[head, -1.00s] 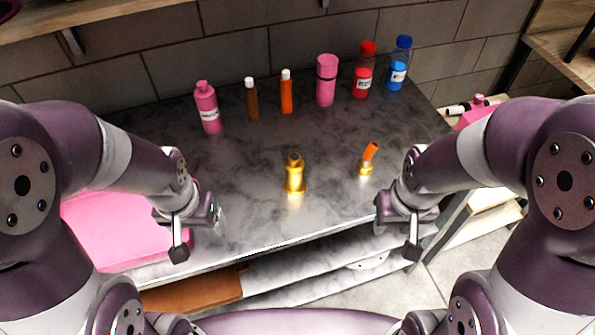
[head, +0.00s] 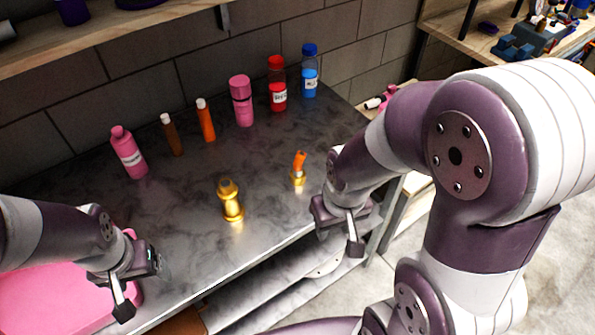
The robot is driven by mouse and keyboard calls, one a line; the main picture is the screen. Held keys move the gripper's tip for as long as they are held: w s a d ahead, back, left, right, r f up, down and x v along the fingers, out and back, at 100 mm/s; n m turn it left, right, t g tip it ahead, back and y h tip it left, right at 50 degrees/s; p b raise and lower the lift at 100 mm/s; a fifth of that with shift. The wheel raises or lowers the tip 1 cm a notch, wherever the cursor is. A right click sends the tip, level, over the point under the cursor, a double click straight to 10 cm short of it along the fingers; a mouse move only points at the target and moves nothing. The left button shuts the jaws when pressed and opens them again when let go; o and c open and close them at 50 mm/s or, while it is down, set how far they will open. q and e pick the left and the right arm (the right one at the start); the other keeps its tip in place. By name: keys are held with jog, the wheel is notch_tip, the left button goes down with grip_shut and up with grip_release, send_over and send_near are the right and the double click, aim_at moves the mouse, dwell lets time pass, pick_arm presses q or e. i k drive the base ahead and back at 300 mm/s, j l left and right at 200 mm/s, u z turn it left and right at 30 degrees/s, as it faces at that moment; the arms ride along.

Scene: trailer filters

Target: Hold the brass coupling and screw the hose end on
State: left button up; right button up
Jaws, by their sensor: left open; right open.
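The brass coupling (head: 230,201) stands upright on the dark marbled table (head: 190,240), near its front middle. The hose end (head: 299,167), orange on top with a brass base, stands on the table to the right of the coupling and a little further back. My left gripper (head: 141,287) is open and empty at the table's front left, apart from the coupling. My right gripper (head: 337,231) is open and empty near the table's front right edge, in front of the hose end and not touching it.
A row of bottles stands along the back: a pink bottle (head: 129,153), brown tube (head: 172,136), orange tube (head: 205,121), pink cylinder (head: 241,101), red bottle (head: 277,84) and blue bottle (head: 309,72). A pink case (head: 50,300) lies at front left. The table around the coupling is clear.

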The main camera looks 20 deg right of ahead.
aim_at(232, 211)
jog(key=i+l, duration=0.1)
jog(key=l, duration=0.3)
jog(key=i+l, duration=0.1)
jog(key=l, duration=0.25)
jog(key=i+l, duration=0.1)
jog(key=l, duration=0.3)
jog(key=i+l, duration=0.1)
jog(key=l, duration=0.3)
jog(key=l+u, duration=0.1)
jog(key=u, duration=1.55)
